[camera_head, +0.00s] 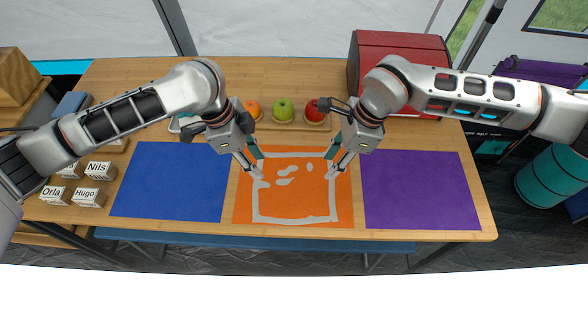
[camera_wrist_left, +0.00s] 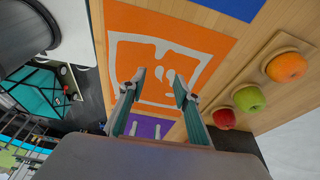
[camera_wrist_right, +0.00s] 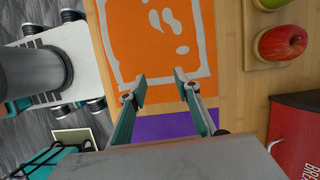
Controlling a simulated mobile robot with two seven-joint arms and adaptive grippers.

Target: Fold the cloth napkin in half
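The cloth napkin (camera_head: 290,205) appears as an orange square with a pale, wavy border and pale blotches, lying flat on the orange mat (camera_head: 243,217). Its orange matches the mat, so its exact outer edge is hard to tell. It also shows in the left wrist view (camera_wrist_left: 150,62) and the right wrist view (camera_wrist_right: 150,45). My left gripper (camera_head: 256,168) is above the napkin's left side, with its fingers apart and empty in the left wrist view (camera_wrist_left: 160,84). My right gripper (camera_head: 336,170) is above its right side, also open and empty in the right wrist view (camera_wrist_right: 160,84).
A blue mat (camera_head: 170,180) lies left of the orange one and a purple mat (camera_head: 420,190) right of it, both bare. Behind are a fruit board (camera_head: 300,125) and a red box (camera_head: 400,55). Name blocks (camera_head: 88,197) stand at the left. The table's front edge is close.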

